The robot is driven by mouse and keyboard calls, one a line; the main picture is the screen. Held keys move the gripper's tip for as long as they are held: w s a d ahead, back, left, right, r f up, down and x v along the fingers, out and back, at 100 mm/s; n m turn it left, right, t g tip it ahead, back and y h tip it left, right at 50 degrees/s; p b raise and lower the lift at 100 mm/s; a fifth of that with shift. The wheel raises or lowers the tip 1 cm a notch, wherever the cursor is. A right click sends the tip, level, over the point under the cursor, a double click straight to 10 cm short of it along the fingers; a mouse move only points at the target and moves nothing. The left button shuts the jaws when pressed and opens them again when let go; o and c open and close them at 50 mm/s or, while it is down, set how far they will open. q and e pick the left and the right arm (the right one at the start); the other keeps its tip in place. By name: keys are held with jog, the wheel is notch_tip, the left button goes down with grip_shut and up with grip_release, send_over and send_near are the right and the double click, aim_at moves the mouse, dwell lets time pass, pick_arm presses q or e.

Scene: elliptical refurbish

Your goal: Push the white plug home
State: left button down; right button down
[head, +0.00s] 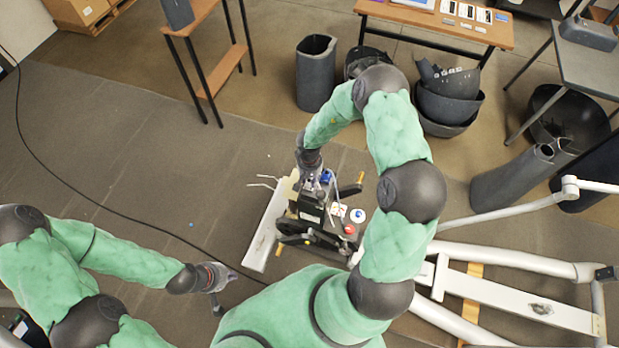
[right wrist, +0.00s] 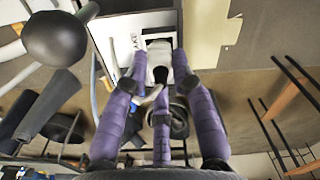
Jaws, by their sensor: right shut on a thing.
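My right gripper (head: 314,186) reaches down onto the exercise machine's drive unit (head: 300,232) in the head view. In the right wrist view its purple fingers (right wrist: 160,85) are shut around a white plug (right wrist: 159,57), in front of a pale panel (right wrist: 112,30) with dark lettering. The fingers cover part of the plug, and I cannot tell how deep it sits. The plug is not clear in the head view. My left gripper (head: 226,291) is at the lower left, away from the unit, with its fingertips apart and empty.
White frame tubes (head: 510,258) lie to the right of the unit. A pale panel (head: 270,228) leans along its left side. A black cable (head: 75,195) crosses the floor at left. Dark bins (head: 316,75) and a wooden table (head: 440,22) stand at the back.

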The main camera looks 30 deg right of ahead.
jog(key=c, duration=1)
grip_release()
jog(key=shift+o, duration=0.2)
notch_tip(320, 180, up, 12)
jog(key=shift+f, duration=0.1)
